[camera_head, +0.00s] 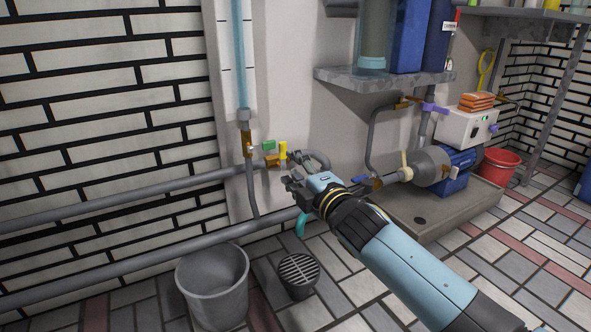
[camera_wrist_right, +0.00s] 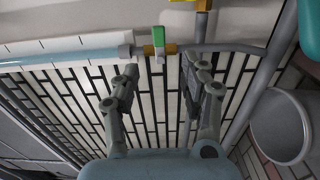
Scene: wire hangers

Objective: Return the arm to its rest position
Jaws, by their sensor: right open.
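My right arm (camera_head: 415,270) reaches from the lower right to the pipes by the wall. My right gripper (camera_head: 291,172) is open, and nothing shows between its fingers. In the wrist view its two fingers (camera_wrist_right: 160,82) stand apart, below a green valve handle (camera_wrist_right: 159,40) on a brass fitting. In the head view the green handle (camera_head: 268,146) and a yellow handle (camera_head: 283,150) are just beyond the gripper. I cannot tell whether the fingers touch the pipework. My left gripper is not in view.
Grey pipes (camera_head: 130,266) run along the brick wall. A grey bucket (camera_head: 214,288) and a drain pot (camera_head: 298,275) stand below the gripper. A blue pump (camera_head: 455,172) stands on a plinth at right, near a red bucket (camera_head: 499,166). A shelf (camera_head: 385,80) overhangs behind.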

